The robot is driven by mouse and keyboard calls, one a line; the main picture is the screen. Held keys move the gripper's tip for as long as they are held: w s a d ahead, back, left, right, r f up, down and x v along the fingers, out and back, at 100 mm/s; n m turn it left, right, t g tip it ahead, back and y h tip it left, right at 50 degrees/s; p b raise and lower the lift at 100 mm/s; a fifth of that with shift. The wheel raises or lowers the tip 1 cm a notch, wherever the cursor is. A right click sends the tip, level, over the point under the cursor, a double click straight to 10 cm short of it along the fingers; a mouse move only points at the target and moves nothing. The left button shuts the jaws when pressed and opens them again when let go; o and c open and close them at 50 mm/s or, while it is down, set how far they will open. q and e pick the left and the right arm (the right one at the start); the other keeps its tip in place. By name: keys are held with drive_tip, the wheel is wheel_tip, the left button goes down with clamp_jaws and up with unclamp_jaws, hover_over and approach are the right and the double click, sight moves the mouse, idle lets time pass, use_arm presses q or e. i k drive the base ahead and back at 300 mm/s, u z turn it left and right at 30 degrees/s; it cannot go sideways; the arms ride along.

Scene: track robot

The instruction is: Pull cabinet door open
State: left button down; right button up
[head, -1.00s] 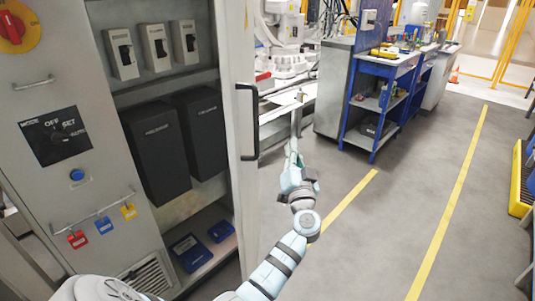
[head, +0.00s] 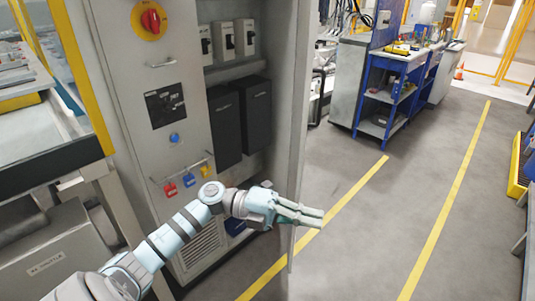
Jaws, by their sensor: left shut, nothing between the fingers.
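The grey cabinet (head: 140,100) stands left of centre with its inside partly showing. Its door (head: 293,110) stands open, seen nearly edge-on, right of the opening. My left gripper (head: 312,217) is shut and empty. Its fingers point right, across the lower part of the door, and cover part of it. I cannot tell whether they touch the door. My right gripper is out of view.
Inside the cabinet are black boxes (head: 240,120) and small switches (head: 225,40). A machine frame (head: 50,160) stands close at the left. A blue workbench (head: 385,95) stands beyond the door. The grey floor (head: 385,220) at right is open, with yellow lines.

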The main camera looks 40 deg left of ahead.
sight(309, 9)
drive_tip(key=u, duration=1.05)
drive_tip(key=i, duration=1.15)
drive_tip(key=z, duration=0.5)
